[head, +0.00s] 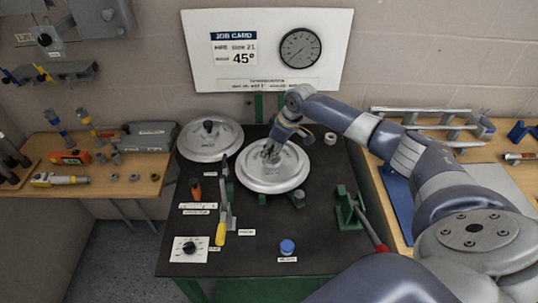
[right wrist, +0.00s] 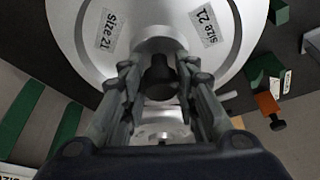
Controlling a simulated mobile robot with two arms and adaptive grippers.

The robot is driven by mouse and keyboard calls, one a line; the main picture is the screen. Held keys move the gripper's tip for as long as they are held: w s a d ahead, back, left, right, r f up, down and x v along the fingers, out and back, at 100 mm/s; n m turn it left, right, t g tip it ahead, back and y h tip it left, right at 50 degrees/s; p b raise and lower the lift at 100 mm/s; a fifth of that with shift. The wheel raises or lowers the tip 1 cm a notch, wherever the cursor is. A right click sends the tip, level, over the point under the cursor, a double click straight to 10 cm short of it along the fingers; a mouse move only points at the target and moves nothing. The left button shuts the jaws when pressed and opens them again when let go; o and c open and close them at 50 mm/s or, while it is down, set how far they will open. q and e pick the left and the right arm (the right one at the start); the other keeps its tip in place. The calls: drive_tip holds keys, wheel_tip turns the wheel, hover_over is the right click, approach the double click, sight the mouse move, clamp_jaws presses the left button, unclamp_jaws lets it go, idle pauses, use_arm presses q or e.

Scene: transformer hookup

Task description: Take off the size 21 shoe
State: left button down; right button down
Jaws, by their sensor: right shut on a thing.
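The size 21 shoe is a round, pale metal disc (head: 272,178) on the dark bench top, right of centre. In the right wrist view the disc (right wrist: 150,20) carries two "Size 21" labels. My right gripper (head: 270,152) reaches down over its middle. In the right wrist view my right gripper (right wrist: 160,85) has its fingers on either side of a dark knob at the disc's hub and is shut on it. The exact finger contact is partly hidden. My left gripper is not in view.
A similar disc (head: 210,142) with a black knob lies to the left. A yellow-handled lever (head: 219,236), a black dial (head: 189,248), a blue button (head: 287,246) and a green stand with a red-handled lever (head: 349,210) are on the bench. The job card (head: 234,49) reads size 21, 45°.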

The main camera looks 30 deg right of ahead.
drive_tip(key=c, duration=1.3)
unclamp_jaws()
drive_tip(key=shift+d+r, duration=0.1)
drive_tip(key=shift+r, duration=0.05)
drive_tip(key=shift+c, duration=0.2)
drive_tip(key=shift+o, duration=0.9)
drive_tip(key=shift+s+r, duration=0.15)
drive_tip(key=shift+s, duration=0.05)
drive_tip(key=shift+w+r+p, duration=0.1)
drive_tip(key=shift+r+p, duration=0.1)
drive_tip(key=shift+p, duration=0.15)
wheel_tip(320, 180, up, 5)
drive_tip(key=p, duration=0.4)
drive_tip(key=shift+f, duration=0.2)
